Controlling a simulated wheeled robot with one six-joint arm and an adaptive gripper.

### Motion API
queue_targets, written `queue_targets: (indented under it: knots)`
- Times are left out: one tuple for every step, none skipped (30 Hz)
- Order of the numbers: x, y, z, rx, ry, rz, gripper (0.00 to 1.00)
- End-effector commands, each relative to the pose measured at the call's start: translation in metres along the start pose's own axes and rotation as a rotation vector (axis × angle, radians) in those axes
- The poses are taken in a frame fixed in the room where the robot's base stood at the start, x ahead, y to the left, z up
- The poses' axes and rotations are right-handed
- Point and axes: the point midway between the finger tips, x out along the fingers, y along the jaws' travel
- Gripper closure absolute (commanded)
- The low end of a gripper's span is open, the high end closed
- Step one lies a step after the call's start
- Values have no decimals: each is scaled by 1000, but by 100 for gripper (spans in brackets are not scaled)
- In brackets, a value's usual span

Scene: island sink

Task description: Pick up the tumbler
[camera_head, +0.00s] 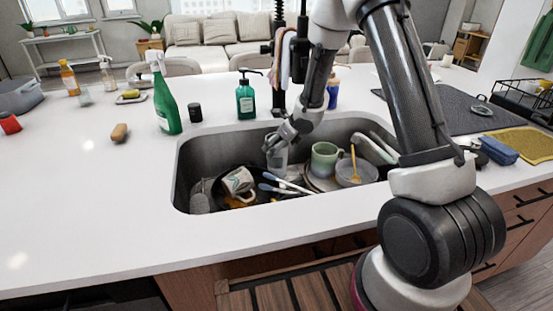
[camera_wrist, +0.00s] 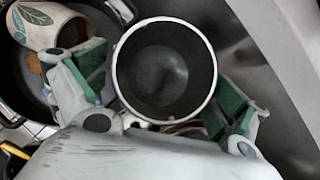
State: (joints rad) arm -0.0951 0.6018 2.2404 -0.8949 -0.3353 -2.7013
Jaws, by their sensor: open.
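The tumbler (camera_wrist: 165,72) is a round dark-grey vessel with a pale rim, seen from above in the wrist view. Its mouth faces the camera and it looks empty. My gripper (camera_wrist: 160,88) is open, with one green-padded finger on each side of the tumbler. I cannot tell whether the pads touch it. In the head view my gripper (camera_head: 276,146) reaches into the sink from above, and the greyish tumbler (camera_head: 278,160) shows partly beneath it.
The sink (camera_head: 190,160) is crowded. A leaf-patterned mug (camera_head: 238,180) lies tilted in a dark pan left of the gripper. A green mug (camera_head: 325,158) and a bowl (camera_head: 357,173) stand right. A soap bottle (camera_head: 245,100) and a green spray bottle (camera_head: 165,105) stand behind the sink.

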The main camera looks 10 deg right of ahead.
Motion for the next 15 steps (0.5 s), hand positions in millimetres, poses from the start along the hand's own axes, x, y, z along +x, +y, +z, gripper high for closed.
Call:
queue_targets:
  knots:
    - [8, 1, 0, -2, 1, 2, 2]
    - [12, 1, 0, -1, 2, 2, 2]
    - [16, 1, 0, 0, 1, 1, 2]
    - [18, 0, 0, -1, 0, 1, 2]
    - [20, 0, 0, -1, 0, 1, 2]
    - [21, 0, 0, -1, 0, 0, 2]
    - [22, 0, 0, 0, 0, 0, 2]
    - [22, 0, 0, 0, 0, 0, 2]
    - [21, 0, 0, 0, 0, 0, 2]
    - [21, 0, 0, 0, 0, 0, 2]
    - [21, 0, 0, 0, 0, 0, 2]
    - [21, 0, 0, 0, 0, 0, 2]
    - [21, 0, 0, 0, 0, 0, 8]
    - [21, 0, 0, 0, 0, 0, 13]
    - [21, 0, 0, 0, 0, 0, 21]
